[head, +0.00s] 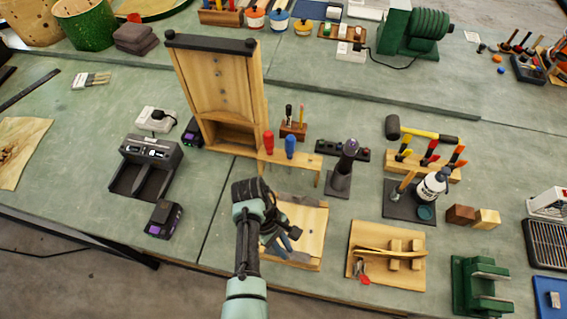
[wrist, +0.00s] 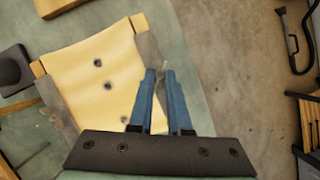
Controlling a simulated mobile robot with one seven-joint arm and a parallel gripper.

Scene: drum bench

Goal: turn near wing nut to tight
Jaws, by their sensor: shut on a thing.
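A pale wooden board (head: 312,225) lies on the bench, with a dark grey bar along each of two opposite sides. In the wrist view the board (wrist: 92,78) shows several dark holes. My gripper (head: 286,243) is at the near side of the board, beside the near grey bar (wrist: 149,50). In the wrist view its blue fingers (wrist: 160,76) are close together, shut on a small grey piece (wrist: 164,68) at their tips, which I take for the near wing nut. The fingers hide most of it, so its angle cannot be told.
A wooden holder with red and blue screwdrivers (head: 290,147) stands behind the board. A dark upright tool on a stand (head: 344,170) is behind right. A wooden fixture (head: 386,254) lies to the right. The bench's near edge and floor (wrist: 230,60) are close by.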

